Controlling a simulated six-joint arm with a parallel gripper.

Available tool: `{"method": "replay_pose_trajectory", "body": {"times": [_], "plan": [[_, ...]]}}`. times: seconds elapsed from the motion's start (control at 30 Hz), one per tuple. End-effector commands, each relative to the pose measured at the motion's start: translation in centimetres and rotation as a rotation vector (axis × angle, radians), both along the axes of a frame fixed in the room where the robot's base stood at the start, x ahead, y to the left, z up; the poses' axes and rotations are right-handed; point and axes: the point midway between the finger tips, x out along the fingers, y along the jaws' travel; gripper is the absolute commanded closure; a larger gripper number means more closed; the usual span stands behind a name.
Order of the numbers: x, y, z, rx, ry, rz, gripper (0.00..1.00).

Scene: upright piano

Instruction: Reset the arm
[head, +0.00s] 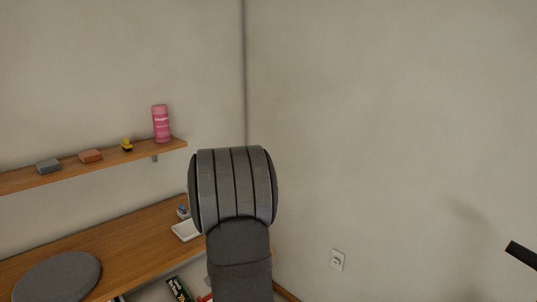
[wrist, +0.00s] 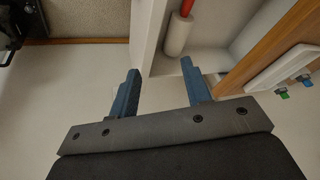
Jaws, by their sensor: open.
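My gripper (wrist: 158,82) shows in the wrist view with its two blue fingers spread apart and nothing between them. Bare pale floor and the edge of a white panel lie beyond the fingertips. In the head view, a large grey ribbed joint of my arm (head: 236,188) stands upright in the middle, in front of the room's corner. The gripper itself does not show in the head view.
A wooden shelf (head: 105,164) holds a pink bottle (head: 161,124), a small yellow object (head: 127,145) and two blocks. Below it is a wooden surface (head: 130,243) with a round grey cushion (head: 58,278) and a white tray (head: 187,231). A white cylinder (wrist: 178,36) stands beside the panel.

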Motion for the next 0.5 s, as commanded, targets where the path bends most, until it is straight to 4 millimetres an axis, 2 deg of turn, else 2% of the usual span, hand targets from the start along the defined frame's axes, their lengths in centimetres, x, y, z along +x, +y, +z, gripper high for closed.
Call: {"method": "replay_pose_trajectory", "body": {"times": [0.2,0.5], "plan": [[-0.33,-0.94,-0.01,0.001,0.000,0.035,0.56],[-0.41,-1.19,0.00,0.000,0.000,0.047,0.56]]}}
